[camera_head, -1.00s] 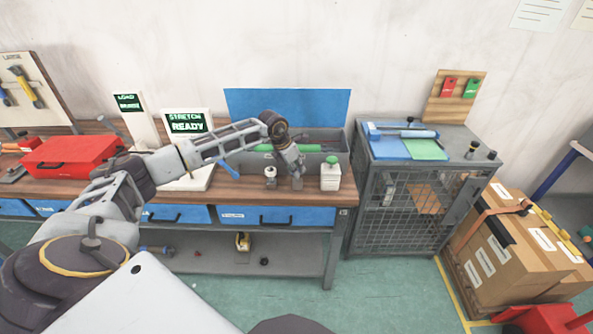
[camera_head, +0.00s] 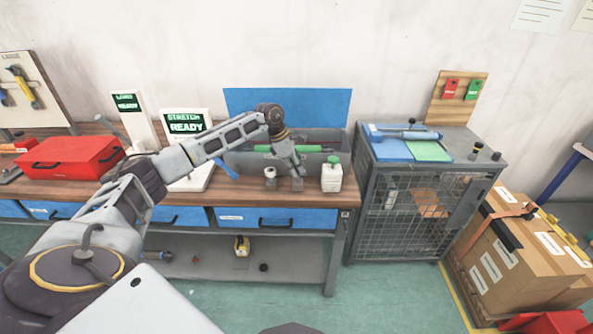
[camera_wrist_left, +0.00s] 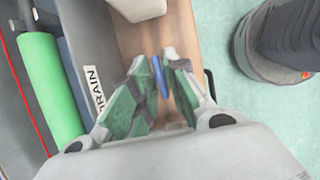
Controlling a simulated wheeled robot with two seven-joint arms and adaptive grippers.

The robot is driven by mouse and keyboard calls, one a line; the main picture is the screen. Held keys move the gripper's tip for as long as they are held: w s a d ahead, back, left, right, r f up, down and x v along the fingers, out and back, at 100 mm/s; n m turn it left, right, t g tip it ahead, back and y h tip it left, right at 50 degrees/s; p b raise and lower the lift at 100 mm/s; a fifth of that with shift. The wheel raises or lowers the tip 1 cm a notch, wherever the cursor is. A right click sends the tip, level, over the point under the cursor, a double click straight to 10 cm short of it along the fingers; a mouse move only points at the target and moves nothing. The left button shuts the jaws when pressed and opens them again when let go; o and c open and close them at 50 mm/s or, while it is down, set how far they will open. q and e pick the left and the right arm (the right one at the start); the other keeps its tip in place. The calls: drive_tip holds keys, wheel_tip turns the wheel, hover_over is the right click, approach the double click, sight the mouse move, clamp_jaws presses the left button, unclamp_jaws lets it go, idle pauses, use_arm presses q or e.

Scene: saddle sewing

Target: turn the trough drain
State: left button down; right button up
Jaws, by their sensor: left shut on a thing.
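The grey trough (camera_head: 238,163) stands at the back of the wooden bench, with a long green roll (camera_head: 311,148) in it. In the left wrist view the trough wall carries a label (camera_wrist_left: 95,88) reading "DRAIN". My left gripper (camera_head: 297,182) is in front of the trough wall, low over the bench top. In the left wrist view its fingers (camera_wrist_left: 160,75) are closed around a thin blue drain handle (camera_wrist_left: 158,72), which shows as a narrow strip between them. The rest of the handle is hidden by the fingers. My right gripper is not in view.
A white bottle with a green cap (camera_head: 331,176) stands just right of the gripper, and a small white-topped item (camera_head: 270,177) just left. A red toolbox (camera_head: 72,157) and a "STRETCH READY" screen (camera_head: 185,122) are further left. A wire cage cabinet (camera_head: 420,207) stands right of the bench.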

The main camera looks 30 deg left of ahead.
use_arm(q)
drive_tip(key=shift+m, duration=0.3)
idle(0.4)
drive_tip(key=c, duration=1.5)
unclamp_jaws()
drive_tip(key=shift+v, duration=6)
drive_tip(key=shift+w, duration=0.2)
